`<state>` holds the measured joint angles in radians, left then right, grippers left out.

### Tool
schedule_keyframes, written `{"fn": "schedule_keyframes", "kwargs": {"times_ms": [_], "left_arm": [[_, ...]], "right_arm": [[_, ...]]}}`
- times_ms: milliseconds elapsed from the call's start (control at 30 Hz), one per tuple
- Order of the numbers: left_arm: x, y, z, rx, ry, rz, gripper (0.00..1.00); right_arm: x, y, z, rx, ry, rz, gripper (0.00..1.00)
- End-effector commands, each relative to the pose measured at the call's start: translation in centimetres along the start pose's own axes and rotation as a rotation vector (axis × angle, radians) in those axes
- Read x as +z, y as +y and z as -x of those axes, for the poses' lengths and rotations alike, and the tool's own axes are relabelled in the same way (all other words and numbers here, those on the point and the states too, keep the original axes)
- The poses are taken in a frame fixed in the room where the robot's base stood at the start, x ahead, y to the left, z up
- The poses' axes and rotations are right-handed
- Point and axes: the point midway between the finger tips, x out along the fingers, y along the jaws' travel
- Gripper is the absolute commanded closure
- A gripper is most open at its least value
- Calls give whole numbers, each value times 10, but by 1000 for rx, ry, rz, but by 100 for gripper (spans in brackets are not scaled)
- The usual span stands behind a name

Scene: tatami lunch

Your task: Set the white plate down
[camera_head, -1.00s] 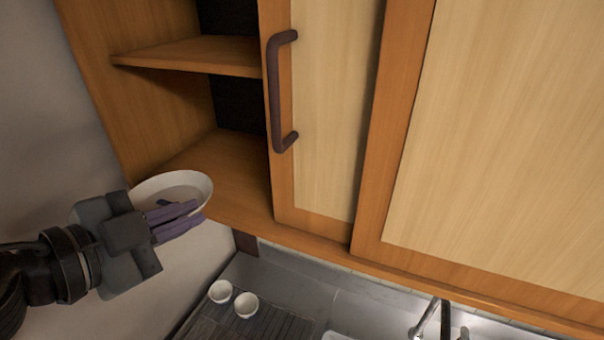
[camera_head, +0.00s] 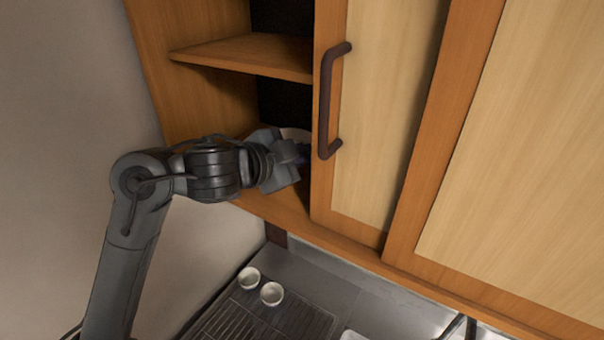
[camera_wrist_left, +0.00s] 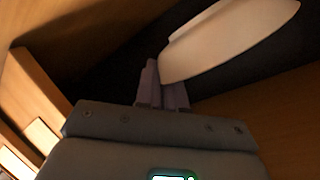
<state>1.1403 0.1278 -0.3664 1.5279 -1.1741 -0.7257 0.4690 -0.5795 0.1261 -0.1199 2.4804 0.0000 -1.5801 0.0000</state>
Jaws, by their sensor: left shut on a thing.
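The white plate (camera_head: 294,134) is inside the open lower compartment of the wall cabinet, mostly hidden behind my left gripper (camera_head: 302,160) in the head view. In the left wrist view the plate (camera_wrist_left: 228,38) is tilted, and the purple fingers of my left gripper (camera_wrist_left: 163,85) are shut on its edge. Whether the plate touches the cabinet's bottom board (camera_head: 270,203) cannot be told. My right gripper is not in view.
A middle shelf (camera_head: 245,55) lies above the compartment. A cabinet door with a dark handle (camera_head: 328,100) stands close to the right of my gripper. Below, two white cups (camera_head: 260,287) stand by a dark drying rack (camera_head: 240,318) on the counter.

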Motion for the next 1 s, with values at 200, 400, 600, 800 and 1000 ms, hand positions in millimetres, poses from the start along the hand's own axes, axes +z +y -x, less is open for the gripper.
{"fn": "schedule_keyframes", "kwargs": {"times_ms": [200,400,600,800,1000], "left_arm": [[11,10,-4,-1,1,0,100],[24,23,-10,1,1,2,100],[35,34,-18,0,1,2,100],[38,35,-20,-2,1,0,100],[38,36,-20,-1,0,1,81]], "right_arm": [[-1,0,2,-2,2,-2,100],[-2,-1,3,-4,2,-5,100],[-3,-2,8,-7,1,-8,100],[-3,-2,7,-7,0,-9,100],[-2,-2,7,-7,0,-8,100]]}}
